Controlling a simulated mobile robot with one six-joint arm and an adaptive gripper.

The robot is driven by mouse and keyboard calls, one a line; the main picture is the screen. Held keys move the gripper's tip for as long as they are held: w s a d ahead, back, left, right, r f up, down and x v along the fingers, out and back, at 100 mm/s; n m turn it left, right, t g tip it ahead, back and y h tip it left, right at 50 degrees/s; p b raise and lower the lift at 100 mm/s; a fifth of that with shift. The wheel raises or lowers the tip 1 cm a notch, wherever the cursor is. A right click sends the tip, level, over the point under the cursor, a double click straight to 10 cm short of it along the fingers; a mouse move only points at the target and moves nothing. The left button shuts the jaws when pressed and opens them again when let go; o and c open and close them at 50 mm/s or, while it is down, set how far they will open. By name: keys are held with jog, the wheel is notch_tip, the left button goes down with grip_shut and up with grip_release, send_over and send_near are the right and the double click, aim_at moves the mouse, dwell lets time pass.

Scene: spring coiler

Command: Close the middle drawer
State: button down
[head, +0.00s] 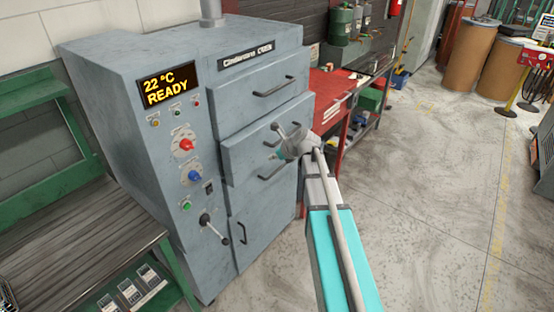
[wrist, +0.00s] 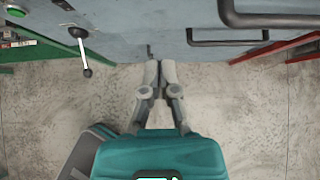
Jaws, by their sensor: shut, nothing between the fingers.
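The grey cabinet (head: 150,75) stands at the left of the head view. Its middle drawer (head: 238,158) sticks out a little beyond the front around it. The middle drawer's handle is partly hidden behind my gripper (head: 284,150). In the wrist view my gripper (wrist: 159,68) is shut and empty, with its fingertips close to a grey front face (wrist: 130,40). I cannot tell whether they touch it. Two dark bar handles, an upper one (wrist: 270,20) and a lower one (wrist: 228,43), lie to the right of the fingertips there.
The top drawer handle (head: 275,87) and the lower door handle (head: 242,232) are on the same cabinet. A lever (head: 213,227) projects at its lower left, also in the wrist view (wrist: 84,55). A red workbench (head: 335,88) stands to the right.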

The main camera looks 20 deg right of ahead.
aim_at(253, 158)
jog(key=b+x, duration=0.1)
jog(key=x, duration=0.1)
jog(key=b+x, duration=0.1)
jog(key=x, duration=0.1)
jog(key=w+r+b+x, duration=0.1)
jog(key=x, duration=0.2)
jog(key=shift+a, duration=0.35)
jog(key=shift+w+a, duration=0.5)
jog(key=shift+w, duration=0.15)
jog(key=shift+w, duration=0.1)
